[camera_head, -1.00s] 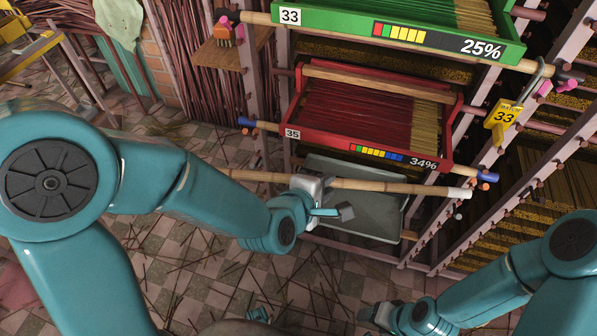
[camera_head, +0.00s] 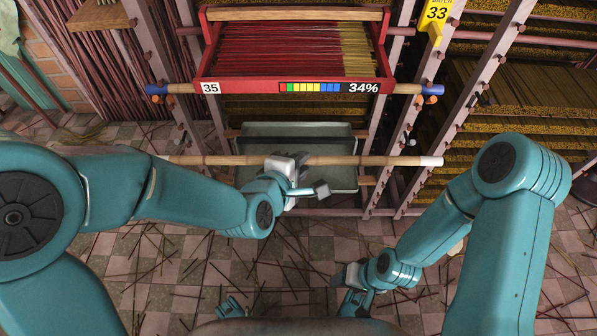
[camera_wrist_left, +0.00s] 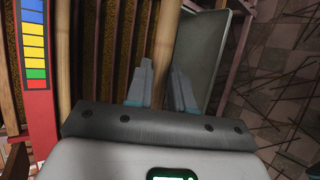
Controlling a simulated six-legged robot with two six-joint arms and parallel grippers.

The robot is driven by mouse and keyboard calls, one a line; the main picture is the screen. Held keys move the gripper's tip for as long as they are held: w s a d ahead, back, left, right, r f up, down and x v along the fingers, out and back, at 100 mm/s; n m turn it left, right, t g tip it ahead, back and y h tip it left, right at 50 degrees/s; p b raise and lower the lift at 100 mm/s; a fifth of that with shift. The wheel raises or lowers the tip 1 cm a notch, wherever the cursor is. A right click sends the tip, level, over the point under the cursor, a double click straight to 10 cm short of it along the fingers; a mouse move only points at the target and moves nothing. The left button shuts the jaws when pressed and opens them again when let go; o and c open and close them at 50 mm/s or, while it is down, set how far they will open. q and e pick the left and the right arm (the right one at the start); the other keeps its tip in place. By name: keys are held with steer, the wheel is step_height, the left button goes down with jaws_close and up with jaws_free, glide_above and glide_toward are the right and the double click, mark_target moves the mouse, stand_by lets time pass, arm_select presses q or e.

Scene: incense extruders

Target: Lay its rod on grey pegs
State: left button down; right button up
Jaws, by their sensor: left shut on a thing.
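A bamboo rod (camera_head: 380,161) with a white right end runs nearly level across the lower rack bay, in front of a grey tray. My left gripper (camera_head: 287,166) is shut on this rod near its middle. In the left wrist view the rod (camera_wrist_left: 166,40) passes between the two fingers of the left gripper (camera_wrist_left: 161,84). The rod's left part runs close to my left arm. A small greyish peg (camera_head: 412,141) shows on the right post just above the rod. Left-side grey pegs are hard to make out. My right gripper (camera_head: 350,284) is low at the front, apart from the rod.
A red tray (camera_head: 205,58) labelled 35 and 34% hangs above, on a rod with blue ends over orange pegs. The grey tray (camera_head: 347,178) sits behind the held rod. Loose sticks litter the tiled floor.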

arm_select(q)
steer(key=w+f+b, duration=0.2)
steer(key=w+f, duration=0.2)
steer(key=w, duration=0.7)
steer(key=shift+w, duration=0.15)
stand_by(0.3)
steer(key=shift+r, duration=0.1)
steer(key=c, duration=0.6)
jaws_free()
